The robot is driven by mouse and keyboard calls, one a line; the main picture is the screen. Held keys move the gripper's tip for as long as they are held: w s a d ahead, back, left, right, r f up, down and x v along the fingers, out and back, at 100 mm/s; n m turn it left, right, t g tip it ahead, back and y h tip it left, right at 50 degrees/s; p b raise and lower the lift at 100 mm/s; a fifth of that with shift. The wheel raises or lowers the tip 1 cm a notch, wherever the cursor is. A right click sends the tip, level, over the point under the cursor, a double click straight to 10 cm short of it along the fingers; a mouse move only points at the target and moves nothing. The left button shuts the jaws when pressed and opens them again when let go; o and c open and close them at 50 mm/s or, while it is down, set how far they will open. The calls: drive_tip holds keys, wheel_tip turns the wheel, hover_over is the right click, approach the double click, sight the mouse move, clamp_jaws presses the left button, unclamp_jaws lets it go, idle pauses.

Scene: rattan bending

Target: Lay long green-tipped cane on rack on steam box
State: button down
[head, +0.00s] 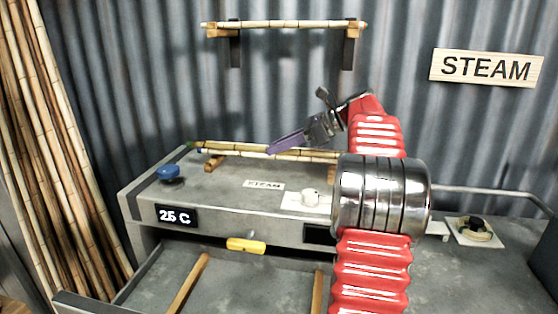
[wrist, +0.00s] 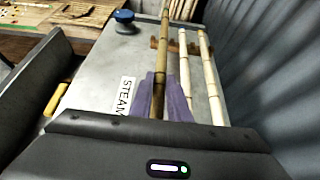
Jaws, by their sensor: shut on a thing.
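My gripper (head: 281,146) has purple fingers and is low over the rack on the steam box (head: 225,190). In the wrist view the fingers (wrist: 161,98) are shut on a darker cane (wrist: 164,50), which runs away past the rack. A green end (head: 190,143) shows at the far left of the canes in the head view. Two paler canes (wrist: 184,65) (wrist: 207,75) lie side by side to the right of the held one, over the wooden rack (wrist: 158,45). The rack's left block also shows in the head view (head: 214,161). I cannot tell whether the held cane touches the rack.
Below is an open compartment with wooden bars (head: 187,284) and a yellow handle (head: 246,245). A cane (head: 285,24) sits on wall brackets. Tall canes (head: 45,150) lean at left.

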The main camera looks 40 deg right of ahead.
drive_tip(key=shift+f, duration=2.05)
drive_tip(key=shift+f, duration=0.1)
drive_tip(key=c, duration=1.7)
unclamp_jaws()
drive_tip(key=shift+o, duration=0.2)
drive_tip(key=shift+d, duration=0.1)
drive_tip(key=v, duration=1.1)
drive_tip(key=shift+s+r, duration=0.2)
drive_tip(key=shift+r, duration=0.05)
drive_tip(key=shift+s+d+r, duration=0.1)
drive_tip(key=shift+d, duration=0.05)
drive_tip(key=shift+s, duration=0.1)
